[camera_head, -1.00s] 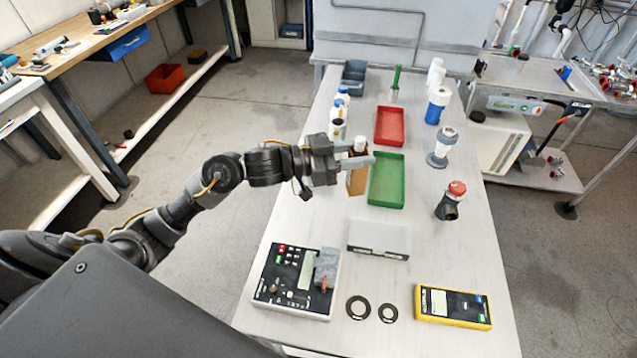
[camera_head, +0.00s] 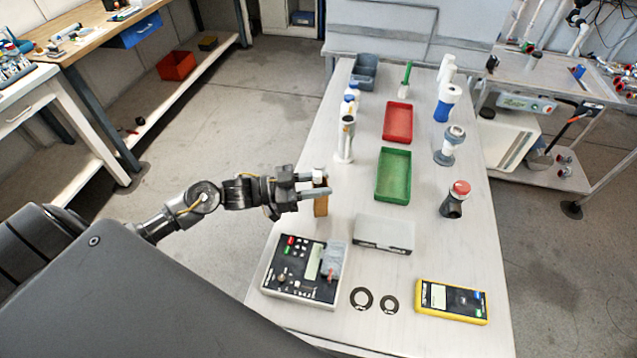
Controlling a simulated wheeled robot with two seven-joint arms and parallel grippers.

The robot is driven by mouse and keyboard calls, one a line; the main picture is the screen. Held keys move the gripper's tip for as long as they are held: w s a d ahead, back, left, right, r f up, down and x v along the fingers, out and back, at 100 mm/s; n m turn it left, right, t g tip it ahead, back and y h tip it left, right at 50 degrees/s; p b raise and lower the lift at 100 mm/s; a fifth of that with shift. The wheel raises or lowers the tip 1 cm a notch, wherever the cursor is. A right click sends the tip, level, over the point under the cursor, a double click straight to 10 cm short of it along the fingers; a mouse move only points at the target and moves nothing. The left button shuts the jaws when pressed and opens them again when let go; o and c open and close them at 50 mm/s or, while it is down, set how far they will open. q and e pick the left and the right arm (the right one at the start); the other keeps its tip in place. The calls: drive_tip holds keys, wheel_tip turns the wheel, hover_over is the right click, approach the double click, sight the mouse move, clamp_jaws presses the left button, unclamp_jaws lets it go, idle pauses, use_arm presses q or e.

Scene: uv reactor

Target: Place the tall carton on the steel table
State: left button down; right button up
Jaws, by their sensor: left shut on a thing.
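The tall carton (camera_head: 321,206) is brown, with a pale top part showing above the fingers. My left gripper (camera_head: 319,185) is shut on it, with one finger on the near side and one on the far side. The carton looks upright, over the left part of the steel table (camera_head: 420,240), to the left of the green tray. I cannot tell whether its bottom touches the table. The fingers hide its middle. My right gripper is not in view.
Near the carton are a green tray (camera_head: 393,172), a grey-white box (camera_head: 384,233) and a control box (camera_head: 301,270). White bottles (camera_head: 346,135) stand behind it. A red tray (camera_head: 398,122), black-red fitting (camera_head: 455,199) and yellow meter (camera_head: 451,300) are farther off.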

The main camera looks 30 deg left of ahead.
use_arm(q)
drive_tip(key=shift+f, duration=0.45)
drive_tip(key=shift+f, duration=0.1)
drive_tip(key=shift+f, duration=0.15)
drive_tip(key=c, duration=1)
unclamp_jaws()
